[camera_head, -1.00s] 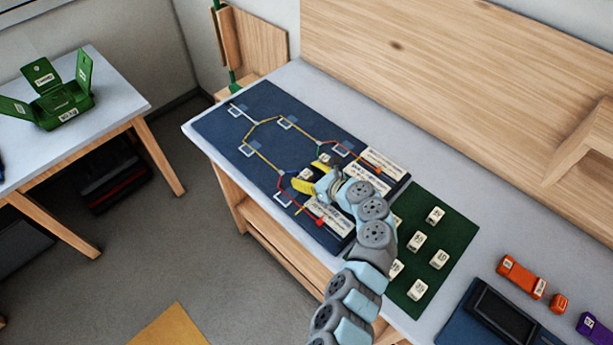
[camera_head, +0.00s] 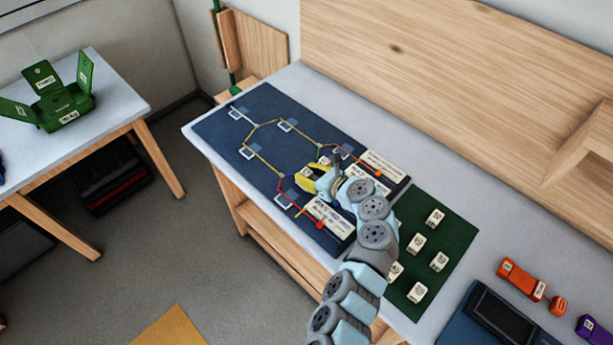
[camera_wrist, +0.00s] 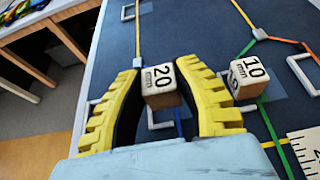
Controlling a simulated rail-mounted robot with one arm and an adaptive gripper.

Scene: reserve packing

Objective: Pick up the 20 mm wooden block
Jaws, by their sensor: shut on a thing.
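The 20 mm wooden block (camera_wrist: 161,85) sits between the two yellow fingers of my gripper (camera_wrist: 160,95) in the wrist view, with its "20" and "mm" faces showing. The gripper is shut on it. In the head view my gripper (camera_head: 314,176) is over the blue board (camera_head: 215,123), and the held block is hard to make out there. I cannot tell whether the block is clear of the board. A second wooden block, marked 10 mm (camera_wrist: 247,77), stands just right of the right finger, apart from it.
The board carries coloured lines, white square outlines and white text cards (camera_head: 384,164). A green mat (camera_head: 456,222) with several pale blocks lies to the right. Farther right are a dark blue tray (camera_head: 462,318) and an orange piece (camera_head: 521,278).

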